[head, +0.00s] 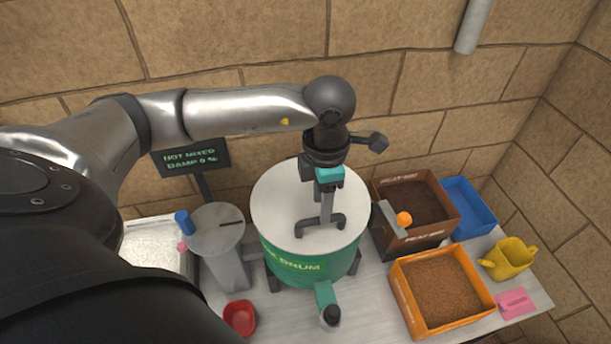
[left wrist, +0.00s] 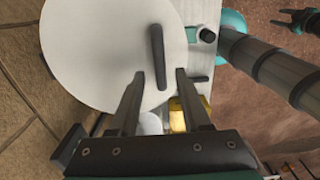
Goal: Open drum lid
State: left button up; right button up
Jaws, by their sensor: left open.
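The drum (head: 310,268) is green with a lettered band and stands on dark feet on the table. Its round white lid (head: 275,205) lies flat on top. It also fills the upper left of the left wrist view (left wrist: 85,50). A dark bar handle (left wrist: 157,55) stands on the lid. My left gripper (head: 320,228) is above the lid, fingers pointing down. In the left wrist view its fingers (left wrist: 158,75) are apart, with the handle's near end between their tips. I cannot tell whether they touch it. A dark pronged shape, likely my right gripper (left wrist: 300,20), shows at the top right.
A grey cylinder (head: 222,245) and red cup (head: 240,318) stand left of the drum. Right are a brown box (head: 410,235), orange tray (head: 410,305), blue tray (head: 470,208), yellow can (head: 510,258) and pink card (head: 516,303). A spout (head: 325,295) juts forward.

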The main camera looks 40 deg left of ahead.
pick_arm(q)
jog(key=shift+f, duration=0.1)
jog(key=shift+f, duration=0.1)
notch_tip(320, 180, down, 5)
jog(key=b, duration=0.4)
jog(key=shift+b, duration=0.4)
grip_shut()
dwell(0.4)
